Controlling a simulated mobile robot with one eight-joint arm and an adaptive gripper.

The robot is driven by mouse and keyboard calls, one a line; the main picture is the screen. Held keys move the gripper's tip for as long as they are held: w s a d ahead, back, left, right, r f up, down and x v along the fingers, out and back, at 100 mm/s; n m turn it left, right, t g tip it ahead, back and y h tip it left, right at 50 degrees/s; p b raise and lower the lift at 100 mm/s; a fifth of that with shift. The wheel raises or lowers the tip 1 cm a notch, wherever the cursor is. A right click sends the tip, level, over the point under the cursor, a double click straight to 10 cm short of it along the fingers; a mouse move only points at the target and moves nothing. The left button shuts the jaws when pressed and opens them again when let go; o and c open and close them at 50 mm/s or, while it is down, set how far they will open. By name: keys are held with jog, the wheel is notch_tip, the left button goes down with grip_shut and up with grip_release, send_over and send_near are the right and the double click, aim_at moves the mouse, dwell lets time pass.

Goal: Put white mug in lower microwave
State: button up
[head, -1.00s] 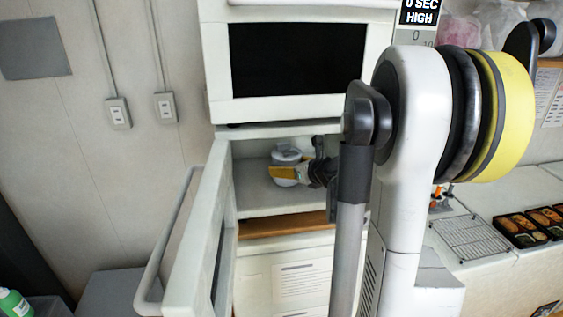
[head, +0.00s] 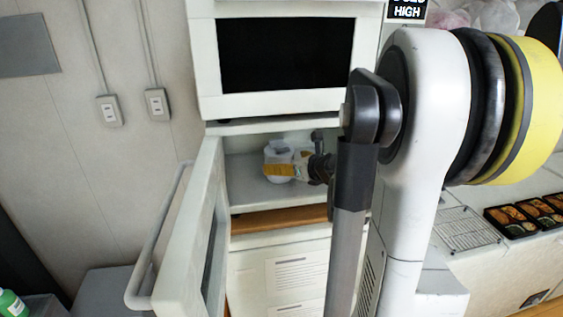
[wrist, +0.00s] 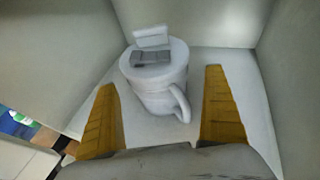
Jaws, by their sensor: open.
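The white mug (wrist: 158,88) stands upright on the floor of the lower microwave (head: 245,192), with its handle toward the lower right in the wrist view. A small white and grey piece lies on top of the mug. My gripper (wrist: 165,100) is open, with its yellow fingers apart on either side of the mug's near part and clear of it. In the head view the mug (head: 277,150) is partly hidden by my gripper (head: 284,170). The lower microwave's door (head: 185,235) stands open to the left.
The upper microwave (head: 285,55) is shut above the open one. My arm covers the right side of the opening. A wire rack (head: 465,230) and bento trays (head: 525,217) lie on the counter at right. A green bottle (head: 12,305) is at lower left.

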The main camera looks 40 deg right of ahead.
jog(key=v, duration=0.9)
jog(key=shift+p, duration=0.35)
jog(key=shift+s, duration=0.1)
